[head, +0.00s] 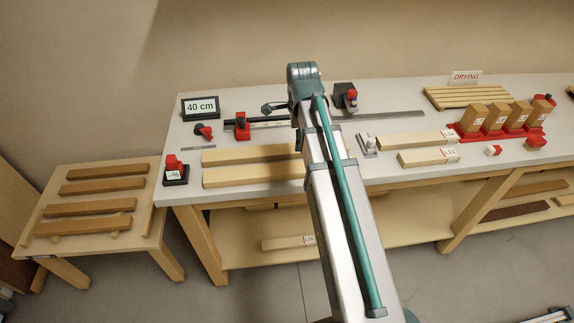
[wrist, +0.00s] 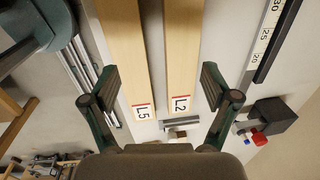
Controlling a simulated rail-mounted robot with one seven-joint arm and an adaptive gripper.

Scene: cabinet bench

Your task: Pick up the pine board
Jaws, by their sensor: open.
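Two long pale boards lie side by side on the bench, left of my arm: a rear one (head: 245,154) and a front one (head: 250,176). My arm covers their right ends. In the wrist view two pale boards show, one labelled L5 (wrist: 124,55) and one labelled L2 (wrist: 184,55), with a narrow gap between them. No label says pine, so I cannot tell which is meant. My gripper (wrist: 158,82) is open and empty, its fingers on either side of the pair in the picture. In the head view it is mostly hidden behind my arm.
Two shorter labelled boards (head: 414,138) (head: 428,157) lie right of my arm, near a red rack (head: 497,134) with wooden blocks. A ruler (wrist: 264,42) and a dark block (wrist: 272,115) lie near the boards. Brown boards (head: 90,207) lie on a low side table.

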